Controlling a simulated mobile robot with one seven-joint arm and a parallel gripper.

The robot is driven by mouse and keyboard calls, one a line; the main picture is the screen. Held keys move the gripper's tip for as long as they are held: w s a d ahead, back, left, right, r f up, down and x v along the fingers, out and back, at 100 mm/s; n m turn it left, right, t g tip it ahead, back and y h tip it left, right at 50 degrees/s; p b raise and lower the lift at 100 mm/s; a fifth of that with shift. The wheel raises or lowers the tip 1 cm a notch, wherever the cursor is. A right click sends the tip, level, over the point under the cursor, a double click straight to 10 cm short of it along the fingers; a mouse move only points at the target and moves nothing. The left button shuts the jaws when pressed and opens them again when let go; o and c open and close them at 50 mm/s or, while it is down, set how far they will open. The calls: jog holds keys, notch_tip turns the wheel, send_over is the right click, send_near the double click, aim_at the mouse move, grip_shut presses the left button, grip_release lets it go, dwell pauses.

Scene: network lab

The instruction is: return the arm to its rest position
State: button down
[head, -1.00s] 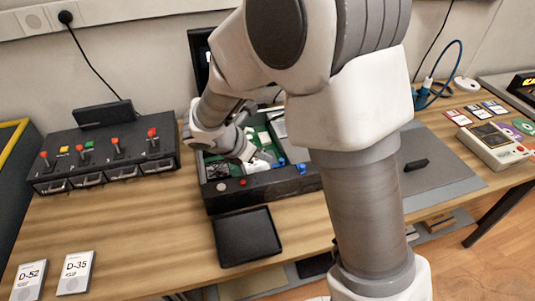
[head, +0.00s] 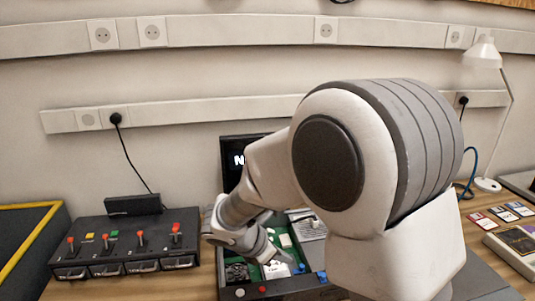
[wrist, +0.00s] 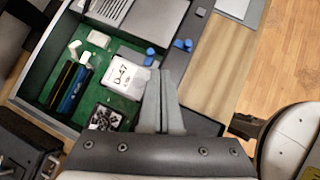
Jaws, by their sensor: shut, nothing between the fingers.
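My arm fills the middle and right of the head view and hides part of the bench. My gripper (head: 284,257) is over an open case with a green board inside (head: 290,284). In the wrist view my gripper (wrist: 162,80) shows its two grey fingers pressed together, with nothing between them. The fingers overlap the right part of the case (wrist: 33,108) in that picture. A white block marked D-47 (wrist: 120,77) is on the green board just left of the fingers. I cannot tell whether the fingertips touch anything.
A black panel with red-topped levers (head: 125,244) stands left of the case. A dark screen (head: 233,166) is behind my arm. Blue parts (wrist: 150,55) sit near the case edge. A desk lamp (head: 483,54) and several small cards (head: 500,214) are at the right.

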jog(key=s+d+r+m+g+y+p, duration=0.2)
jog(key=s+d+r+m, duration=0.6)
jog(key=r+m, duration=0.35)
jog(key=s+d+r+m+t+y+p, duration=0.1)
jog(key=s+r+m+y, duration=0.1)
jog(key=s+r+m, duration=0.2)
jog(key=s+d+r+m+t+y+p, duration=0.1)
jog(key=s+r+m, duration=0.3)
jog(key=s+m, duration=0.4)
jog(key=shift+s+r+m+t+y+p, duration=0.25)
jog(key=shift+s+m+t+y+p, duration=0.15)
jog(key=shift+y+p, duration=0.25)
